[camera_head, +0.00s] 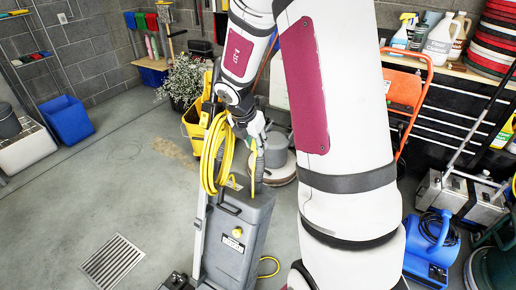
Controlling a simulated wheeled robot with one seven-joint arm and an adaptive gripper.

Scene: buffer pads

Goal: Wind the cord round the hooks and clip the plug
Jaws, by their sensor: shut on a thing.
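A grey floor machine (240,228) stands upright on the concrete floor, left of my arm. The yellow cord (213,158) hangs in several long loops at the upper part of its handle. The loops cover the hooks, so I cannot see these clearly. My gripper (256,143) is just right of the loops, above the machine's grey body. It is shut on the yellow cord, and a strand (253,172) hangs below it. I cannot make out the plug. Another bit of yellow cord (269,266) curves out low at the machine's right side.
A yellow mop bucket (194,128) and a potted plant (183,80) stand behind the machine. A round floor machine (280,165) is behind my gripper. An orange folding frame (403,90) and a blue blower (431,248) are at right. The floor at left, around the drain (113,262), is clear.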

